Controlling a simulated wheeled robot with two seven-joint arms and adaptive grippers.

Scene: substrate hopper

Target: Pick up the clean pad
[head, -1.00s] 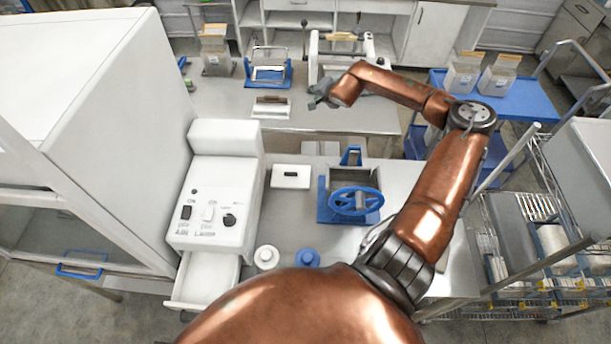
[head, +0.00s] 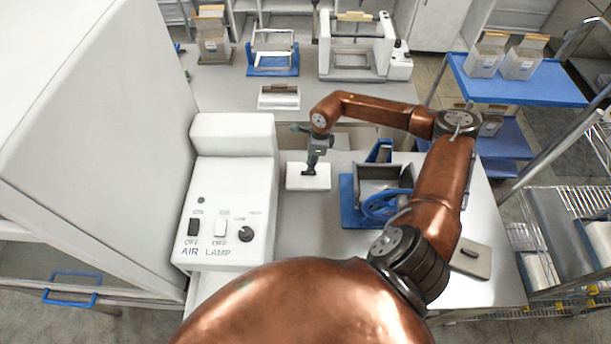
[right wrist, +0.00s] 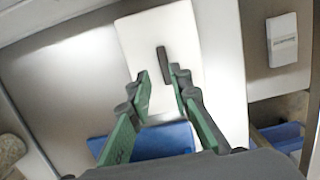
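A white rectangular pad (head: 308,181) with a dark handle lies on the near table, right of the white control box; I take it as the clean pad. My right gripper (head: 309,171) points down at it and covers much of the handle. In the right wrist view the pad (right wrist: 190,40) lies beyond my right gripper (right wrist: 160,80), whose green-lined fingers are open. The dark handle (right wrist: 161,64) shows between the fingertips; I cannot tell whether they touch it. My left gripper is not in view.
A blue-based hopper with handwheel (head: 384,203) stands right of the pad. A greyish pad with a dark handle (head: 470,258) lies at the table's right. The control box (head: 228,215) stands close on the left. A wire rack (head: 570,205) is at the right.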

